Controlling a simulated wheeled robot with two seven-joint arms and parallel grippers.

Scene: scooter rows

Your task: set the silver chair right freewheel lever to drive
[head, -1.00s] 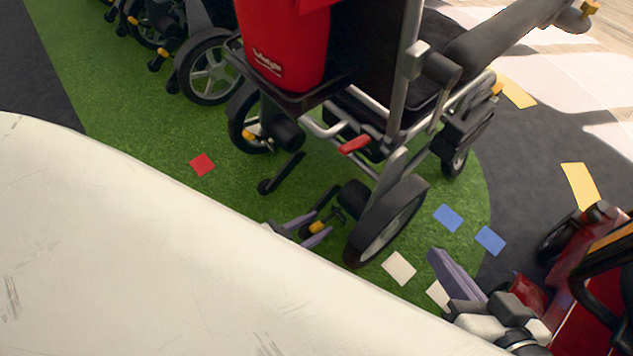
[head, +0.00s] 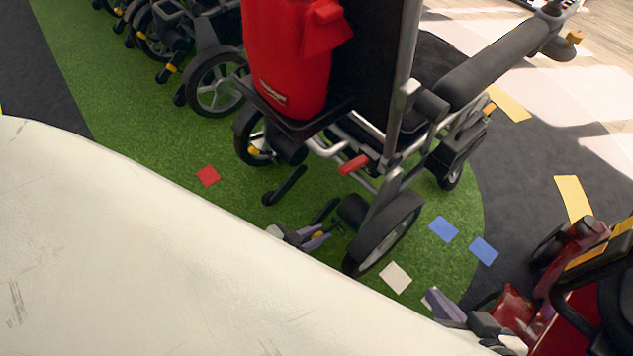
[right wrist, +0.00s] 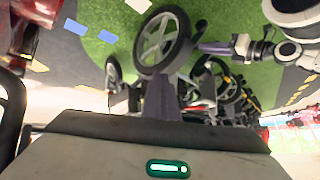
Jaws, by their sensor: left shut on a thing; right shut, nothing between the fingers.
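The silver chair (head: 398,140), a power wheelchair with a silver frame and a red bag on its back, stands on green turf. Its near rear wheel (head: 385,235) shows, with a dark motor beside it. My left gripper (head: 318,238) is beside that motor, low behind the chair, shut on a small yellow-tipped lever (head: 319,235) that the fingers mostly cover. I cannot tell the lever's exact angle. My left gripper also shows in the right wrist view (right wrist: 212,47), beside the wheel. My right gripper (head: 436,303) is shut and empty, right of the wheel and apart from it.
A large pale curved surface (head: 120,240) fills the lower left. A red scooter (head: 570,290) stands at the lower right, close to my right gripper. More wheelchairs (head: 205,75) stand in a row at the upper left. Flat coloured squares lie on the floor.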

